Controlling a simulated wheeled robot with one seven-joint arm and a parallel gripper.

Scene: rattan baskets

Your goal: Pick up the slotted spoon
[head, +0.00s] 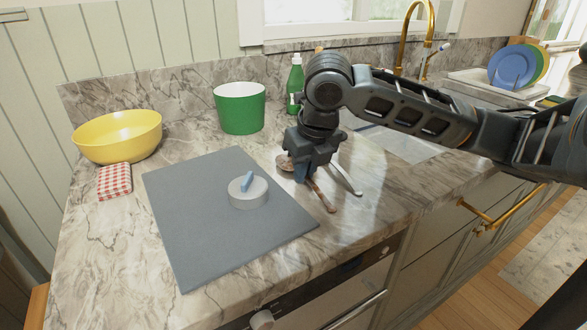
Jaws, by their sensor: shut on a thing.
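My gripper (304,177) points down at the counter just right of the grey mat. It is shut on a long copper-brown utensil, which I take to be the slotted spoon (322,196). Its rounded head shows left of the fingers and its handle runs toward the front right. The fingers hide its middle, and slots are too small to make out. I cannot tell whether it is lifted off the counter. A silvery utensil (346,178) lies just right of my gripper, partly hidden behind it.
A grey mat (190,215) holds a round pale lidded thing (248,194) with a blue handle. A green pot (240,108), green bottle (296,82), yellow bowl (118,137) and checked cloth (114,180) stand around. Plates (510,68) stand at the back right. Counter front right is clear.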

